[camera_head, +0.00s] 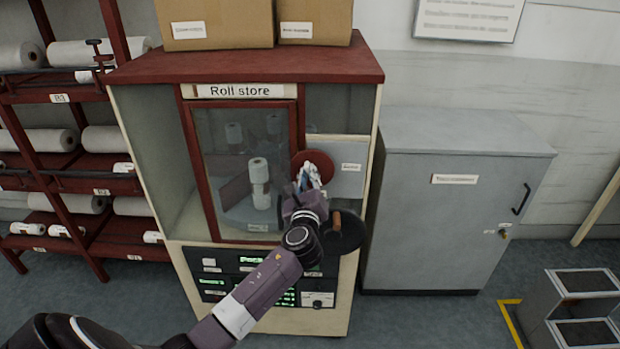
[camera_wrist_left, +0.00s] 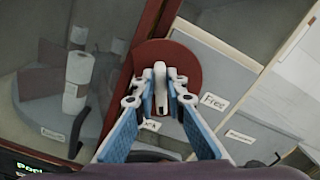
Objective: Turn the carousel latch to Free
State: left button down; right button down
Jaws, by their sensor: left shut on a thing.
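The carousel latch is a pale lever (camera_wrist_left: 160,72) on a red disc (camera_head: 318,163) at the right of the cabinet's glass door. The red disc also shows in the left wrist view (camera_wrist_left: 185,62). My left gripper (camera_head: 310,176) is shut on the lever, with its blue-padded fingers on both sides of it in the left wrist view (camera_wrist_left: 161,95). The lever points up in that view. A "Free" label (camera_wrist_left: 214,102) is right of the disc. Another label (camera_wrist_left: 150,125) below the lever is partly hidden by the fingers. My right gripper is out of view.
The Roll store cabinet (camera_head: 245,65) has a glass door with white rolls (camera_head: 260,185) behind it. A dark handwheel (camera_head: 345,236) with a brown knob is just below my gripper. A grey cabinet (camera_head: 455,215) stands to the right, shelves of rolls (camera_head: 70,140) to the left.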

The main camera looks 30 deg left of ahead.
pick_arm(q)
jog(key=shift+s+a+f+n+b, duration=0.1)
jog(key=shift+f+n+b, duration=0.2)
jog(key=shift+n+b, duration=1.2)
jog(key=shift+s+a+f+n+b, duration=0.15)
jog(key=shift+f+n+b, duration=0.25)
jog(key=shift+n, duration=2.15)
jog(key=shift+a+f+n+b, duration=0.15)
jog(key=shift+n+b, duration=0.85)
jog(key=shift+n, duration=1.05)
jog(key=c, duration=2)
grip_release()
jog(key=shift+o, duration=0.2)
jog(key=v, duration=1.2)
